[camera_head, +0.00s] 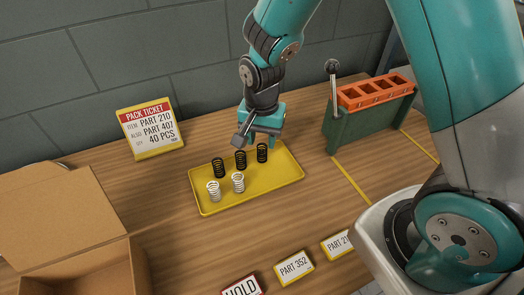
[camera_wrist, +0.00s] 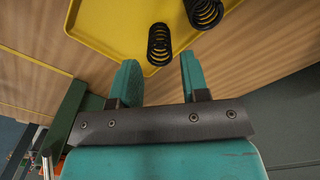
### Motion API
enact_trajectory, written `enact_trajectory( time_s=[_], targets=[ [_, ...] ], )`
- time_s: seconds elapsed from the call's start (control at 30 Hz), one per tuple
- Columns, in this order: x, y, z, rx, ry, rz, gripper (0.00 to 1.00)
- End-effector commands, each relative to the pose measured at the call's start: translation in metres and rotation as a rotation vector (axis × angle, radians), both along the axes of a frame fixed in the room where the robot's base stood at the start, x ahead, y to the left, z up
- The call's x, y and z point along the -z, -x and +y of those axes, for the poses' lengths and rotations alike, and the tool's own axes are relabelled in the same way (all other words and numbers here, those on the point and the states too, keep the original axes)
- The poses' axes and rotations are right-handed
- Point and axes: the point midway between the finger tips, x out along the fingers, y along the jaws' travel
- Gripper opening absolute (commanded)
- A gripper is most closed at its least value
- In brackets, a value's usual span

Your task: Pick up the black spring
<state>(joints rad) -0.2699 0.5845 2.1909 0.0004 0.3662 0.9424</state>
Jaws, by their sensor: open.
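Three black coil springs stand upright in a row along the back of the yellow tray (camera_head: 250,199): a left one (camera_head: 218,168), a middle one (camera_head: 241,160) and a right one (camera_head: 262,153). My teal gripper (camera_head: 262,139) is open and empty, just behind and above the right black spring. In the wrist view, a black spring (camera_wrist: 159,44) lies just beyond the gap between the fingertips (camera_wrist: 158,61), not clearly between them. Part of another black spring (camera_wrist: 203,11) shows at the top edge.
Two white springs (camera_head: 214,191) (camera_head: 238,182) stand in the tray's front left. A green stand with an orange slotted top (camera_head: 376,91) and a lever is at right. An open cardboard box (camera_head: 85,265) is at left, a pack ticket (camera_head: 151,129) behind. Part labels (camera_head: 294,268) line the front.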

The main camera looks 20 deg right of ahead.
Motion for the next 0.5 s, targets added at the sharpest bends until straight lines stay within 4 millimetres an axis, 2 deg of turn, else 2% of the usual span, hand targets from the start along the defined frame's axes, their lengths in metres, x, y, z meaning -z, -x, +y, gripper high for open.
enact_trajectory(
  time_s=[0.17, 0.4, 0.5],
  targets=[
    [0.012, 0.001, 0.0, -0.001, 0.0, 0.004, 0.42],
    [0.047, 0.0, 0.0, -0.001, 0.0, 0.003, 0.42],
    [0.054, 0.0, 0.0, -0.001, -0.001, 0.001, 0.42]
  ],
)
